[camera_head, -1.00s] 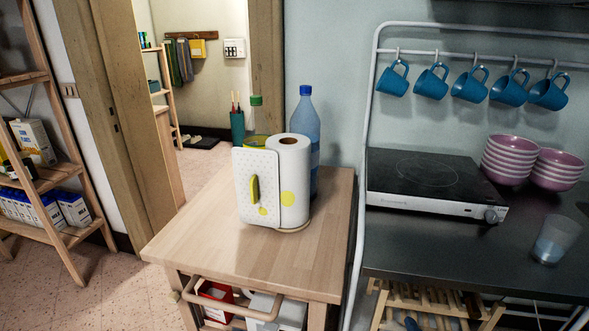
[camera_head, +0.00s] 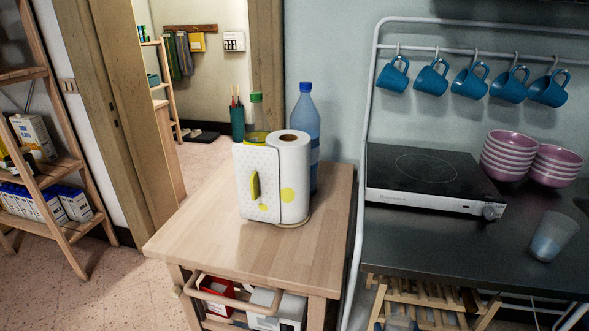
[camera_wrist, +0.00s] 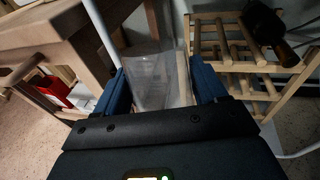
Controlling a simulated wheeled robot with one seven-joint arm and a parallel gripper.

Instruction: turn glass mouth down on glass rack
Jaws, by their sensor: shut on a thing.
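My gripper (camera_wrist: 160,78), with blue fingers, is shut on a clear glass (camera_wrist: 150,88) in the wrist view. Whether the glass's mouth points up or down is hard to tell. The wooden slatted glass rack (camera_wrist: 232,57) is just right of and beyond the held glass; I cannot tell whether they touch. In the head view the rack (camera_head: 440,313) shows at the bottom edge, under the dark counter. My gripper cannot be made out clearly there.
Another translucent glass (camera_head: 553,238) stands on the dark counter (camera_head: 450,238), near pink bowls (camera_head: 505,157) and a hotplate (camera_head: 428,178). A wooden cart (camera_head: 225,232) with a paper towel roll (camera_head: 290,180) stands left of the rack. A dark object (camera_wrist: 263,25) is at the rack's far side.

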